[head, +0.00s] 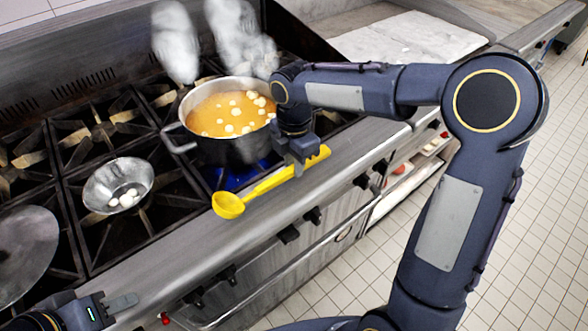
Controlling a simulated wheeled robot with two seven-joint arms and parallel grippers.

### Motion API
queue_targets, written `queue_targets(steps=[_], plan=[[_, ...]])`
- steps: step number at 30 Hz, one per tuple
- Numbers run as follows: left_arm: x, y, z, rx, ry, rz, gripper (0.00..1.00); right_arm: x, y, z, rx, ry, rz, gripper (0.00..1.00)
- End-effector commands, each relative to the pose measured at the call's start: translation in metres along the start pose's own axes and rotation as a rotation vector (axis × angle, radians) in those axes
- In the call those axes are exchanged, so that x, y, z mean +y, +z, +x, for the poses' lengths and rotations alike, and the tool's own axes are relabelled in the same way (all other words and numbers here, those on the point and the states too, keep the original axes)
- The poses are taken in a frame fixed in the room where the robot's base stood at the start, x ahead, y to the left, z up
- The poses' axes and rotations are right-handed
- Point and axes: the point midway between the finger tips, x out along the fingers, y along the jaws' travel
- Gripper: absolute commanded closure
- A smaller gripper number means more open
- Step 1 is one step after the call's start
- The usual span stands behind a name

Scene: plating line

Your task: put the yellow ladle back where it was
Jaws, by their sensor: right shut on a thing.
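The yellow ladle (264,187) is in the head view, in front of the pot and over the front edge of the stove. Its bowl points to the lower left and its handle runs to the upper right. My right gripper (298,168) is shut on the handle near its upper end. I cannot tell whether the ladle touches the stove edge. My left gripper (118,303) is at the bottom left by the stove's front edge, away from the ladle. Only part of it shows, so its opening is unclear.
A steel pot (232,152) of orange soup with white balls steams over a blue flame (240,175). A small metal bowl (122,172) with several white balls sits on the burners at left. A round metal lid or pan (35,250) lies further left. A white board (408,40) is at the back.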

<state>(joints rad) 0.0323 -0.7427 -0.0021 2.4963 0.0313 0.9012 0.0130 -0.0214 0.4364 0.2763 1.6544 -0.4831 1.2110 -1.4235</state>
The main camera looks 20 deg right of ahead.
Motion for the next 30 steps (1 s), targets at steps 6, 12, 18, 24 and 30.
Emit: queue_targets(steps=[6, 12, 18, 24, 30], plan=[[0.0, 0.0, 0.0, 0.0, 0.0, 0.0, 0.64, 0.007, 0.006, 0.026, -0.001, -0.003, 0.0, 1.0], [0.0, 0.0, 0.0, 0.0, 0.0, 0.0, 0.64, 0.007, 0.006, 0.042, 0.0, 0.0, 0.001, 1.0], [0.0, 0.0, 0.0, 0.0, 0.0, 0.0, 0.64, 0.007, 0.006, 0.041, 0.0, 0.0, 0.001, 0.75], [0.0, 0.0, 0.0, 0.0, 0.0, 0.0, 0.64, 0.007, 0.005, 0.041, 0.0, 0.0, 0.0, 0.57], [0.0, 0.0, 0.0, 0.0, 0.0, 0.0, 0.64, 0.007, 0.005, 0.041, 0.0, 0.001, 0.0, 0.57]])
